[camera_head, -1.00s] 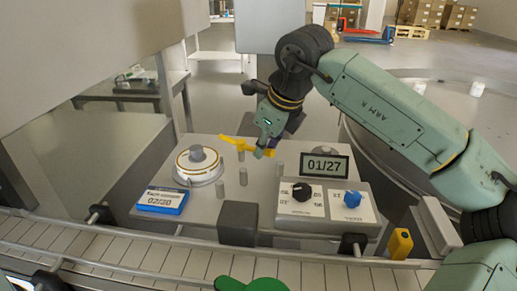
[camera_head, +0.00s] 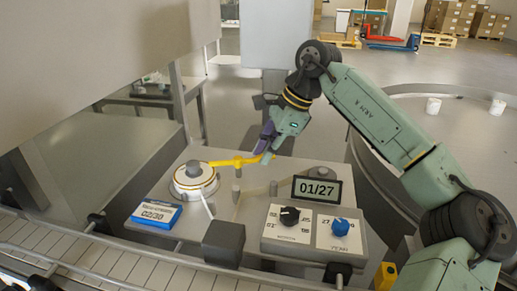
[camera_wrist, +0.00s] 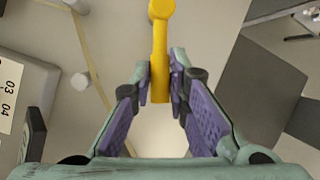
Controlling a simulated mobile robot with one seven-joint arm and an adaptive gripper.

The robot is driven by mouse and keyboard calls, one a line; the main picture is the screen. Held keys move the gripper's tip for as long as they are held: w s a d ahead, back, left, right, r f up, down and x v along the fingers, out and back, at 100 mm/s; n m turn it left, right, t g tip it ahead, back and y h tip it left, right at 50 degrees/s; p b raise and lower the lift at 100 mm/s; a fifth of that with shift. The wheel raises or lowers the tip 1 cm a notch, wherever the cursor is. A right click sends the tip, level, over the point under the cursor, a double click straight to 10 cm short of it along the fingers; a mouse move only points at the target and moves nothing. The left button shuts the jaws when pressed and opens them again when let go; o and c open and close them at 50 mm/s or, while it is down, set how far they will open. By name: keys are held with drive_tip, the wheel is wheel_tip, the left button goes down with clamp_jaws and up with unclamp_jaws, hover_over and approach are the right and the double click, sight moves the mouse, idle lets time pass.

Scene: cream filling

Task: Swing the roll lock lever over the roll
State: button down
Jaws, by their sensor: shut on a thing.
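The yellow lock lever (camera_head: 238,161) lies roughly level across the picture in the head view. Its left end reaches the right edge of the white roll (camera_head: 194,180), which has a grey hub. Whether the tip overlaps or touches the roll is hard to tell. My gripper (camera_head: 266,150) is shut on the lever's right end. In the wrist view the lever (camera_wrist: 160,50) runs up from between the purple fingertips of my gripper (camera_wrist: 168,80).
A blue label box (camera_head: 155,212) reading 02/30 sits in front of the roll. A 01/27 display (camera_head: 317,190) and a panel with a black knob (camera_head: 289,216) and a blue knob (camera_head: 340,227) stand right. Grey posts (camera_head: 236,194) stand between. A conveyor (camera_head: 110,260) runs along the front.

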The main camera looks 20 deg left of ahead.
drive_tip(key=shift+w+a+n, duration=0.15)
drive_tip(key=shift+w+n, duration=0.1)
drive_tip(key=shift+n, duration=0.35)
drive_tip(key=shift+g, duration=0.3)
drive_tip(key=c, duration=1.6)
unclamp_jaws()
drive_tip(key=shift+o, duration=0.2)
drive_tip(key=v, duration=1.2)
